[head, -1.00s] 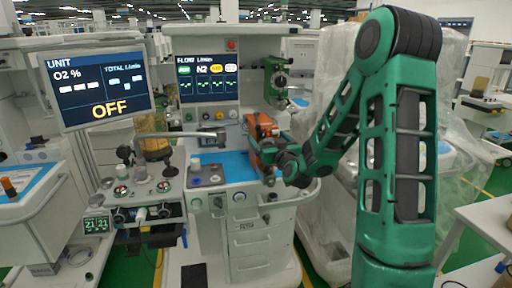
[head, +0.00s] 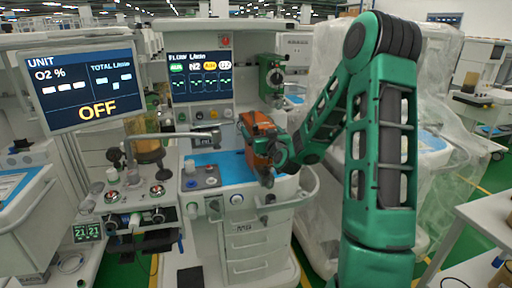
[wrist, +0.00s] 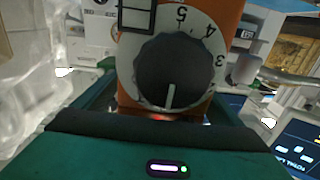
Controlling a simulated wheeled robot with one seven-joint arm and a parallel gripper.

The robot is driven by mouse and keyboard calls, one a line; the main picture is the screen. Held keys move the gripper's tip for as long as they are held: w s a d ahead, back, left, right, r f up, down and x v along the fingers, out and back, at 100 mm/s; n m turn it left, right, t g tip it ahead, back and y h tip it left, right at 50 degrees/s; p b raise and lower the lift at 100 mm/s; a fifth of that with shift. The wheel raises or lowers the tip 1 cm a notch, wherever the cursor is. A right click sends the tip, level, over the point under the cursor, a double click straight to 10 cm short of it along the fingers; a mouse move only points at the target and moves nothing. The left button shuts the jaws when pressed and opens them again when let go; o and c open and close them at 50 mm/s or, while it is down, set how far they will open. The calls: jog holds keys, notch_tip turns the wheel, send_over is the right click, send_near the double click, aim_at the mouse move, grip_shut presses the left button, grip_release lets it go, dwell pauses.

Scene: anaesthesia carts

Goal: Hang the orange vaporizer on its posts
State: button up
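The orange vaporizer (head: 259,132) is held in the air in front of the middle cart, above its blue worktop. It looks slightly tilted in the head view. My gripper (head: 272,150) is shut on it from the right. In the wrist view, the vaporizer's orange body (wrist: 222,22) fills the centre, with its black dial (wrist: 170,72) on a white numbered ring facing the camera. My gripper's fingers lie on both sides of it, largely hidden. A green vaporizer (head: 271,76) hangs on the cart to the right of the flow screen. I cannot make out the free posts.
The flow screen (head: 200,77) stands behind the blue worktop (head: 207,169). A large monitor (head: 82,84) reading OFF and a horizontal arm with a tube are at the left. A plastic-covered machine (head: 325,110) stands close on the right. A white table (head: 485,220) is at the lower right.

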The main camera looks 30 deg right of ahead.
jog(key=shift+w+a, duration=0.1)
jog(key=shift+a, duration=0.1)
jog(key=c, duration=2)
jog(key=shift+r, duration=0.15)
jog(key=shift+r, duration=0.1)
